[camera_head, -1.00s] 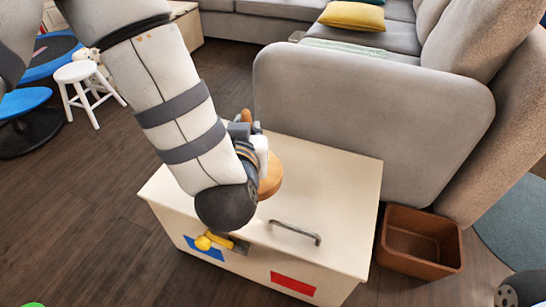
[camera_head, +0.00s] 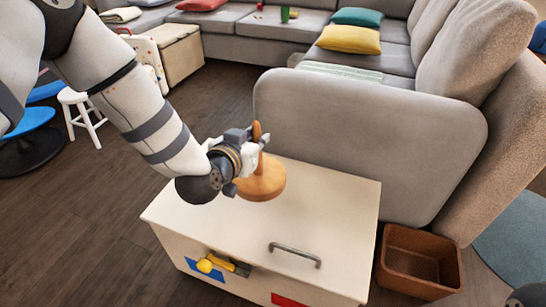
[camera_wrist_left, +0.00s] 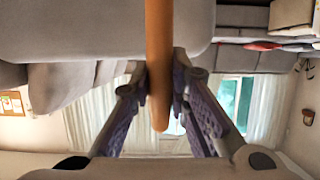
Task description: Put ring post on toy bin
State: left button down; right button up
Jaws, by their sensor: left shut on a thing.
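The ring post (camera_head: 260,184) is a brown wooden upright rod on a round disc base. It is upright over the lid of the cream toy bin (camera_head: 330,205), toward its back left part; I cannot tell whether the base touches the lid. My left gripper (camera_head: 256,149) is shut on the rod above the base. In the left wrist view the rod (camera_wrist_left: 159,65) runs between the two fingers (camera_wrist_left: 159,92). The gripper hides part of the rod in the head view.
The lid's right side is clear.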

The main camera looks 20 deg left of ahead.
pick_arm(q)
jog(key=w+d+f+b, duration=0.1)
jog(key=w+f+b, duration=0.3)
jog(key=w+f, duration=0.3)
notch_tip(320, 180, down, 3)
jog(key=shift+w+f, duration=0.1)
jog(key=shift+w, duration=0.25)
pick_arm(e)
jog(key=shift+g, duration=0.3)
jog(key=f, duration=0.2)
jog(key=s+f, duration=0.1)
jog(key=f, duration=0.1)
jog(key=shift+s, duration=0.15)
pick_arm(q)
jog(key=c, duration=1.9)
grip_release()
jog(key=shift+f, duration=0.2)
jog(key=o, duration=0.4)
jog(key=shift+c, duration=0.2)
